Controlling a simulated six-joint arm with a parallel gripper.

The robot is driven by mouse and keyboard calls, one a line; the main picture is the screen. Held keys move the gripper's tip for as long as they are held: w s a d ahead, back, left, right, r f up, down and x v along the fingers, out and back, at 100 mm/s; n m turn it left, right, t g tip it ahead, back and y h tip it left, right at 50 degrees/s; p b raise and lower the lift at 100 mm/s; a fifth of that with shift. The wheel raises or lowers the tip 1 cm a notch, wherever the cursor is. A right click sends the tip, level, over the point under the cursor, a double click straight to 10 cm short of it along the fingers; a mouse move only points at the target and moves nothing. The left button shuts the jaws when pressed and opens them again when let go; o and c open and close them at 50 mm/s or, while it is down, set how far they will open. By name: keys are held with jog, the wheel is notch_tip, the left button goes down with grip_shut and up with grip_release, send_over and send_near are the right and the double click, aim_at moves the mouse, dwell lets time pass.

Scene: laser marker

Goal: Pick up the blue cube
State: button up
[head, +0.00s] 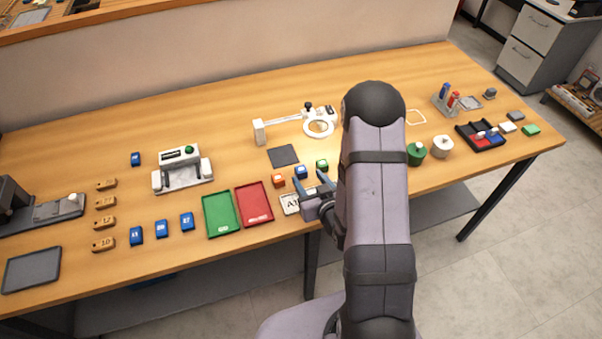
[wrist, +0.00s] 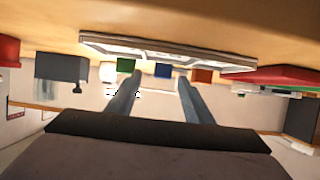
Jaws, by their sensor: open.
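The blue cube (head: 300,172) sits on the wooden table between the orange cube (head: 278,181) on its left and the green cube (head: 322,165) on its right. My gripper (head: 312,182) is open and empty, just on the near side of the blue cube. In the wrist view, which appears upside down, the blue cube (wrist: 163,70) shows between my two spread fingers (wrist: 160,78), beyond their tips. The green cube (wrist: 125,65) and the orange cube (wrist: 202,75) flank it there. No finger visibly touches a cube.
A white lettered plate (head: 290,204) lies beside my gripper, partly hidden by it. Red (head: 254,222) and green (head: 221,231) trays lie to the left. A dark square pad (head: 283,156) and a ring magnifier (head: 318,128) are behind the cubes. My arm hides the table right of the green cube.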

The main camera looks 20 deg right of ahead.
aim_at(303, 173)
jog(key=shift+w+a+f+p, duration=0.1)
jog(key=shift+w+a+p, duration=0.05)
jog(key=shift+w+p, duration=0.4)
jog(key=shift+p+x, duration=0.75)
jog(key=shift+x, duration=1.3)
jog(key=shift+s+a+f, duration=0.1)
jog(key=shift+f, duration=0.05)
jog(key=c, duration=1.1)
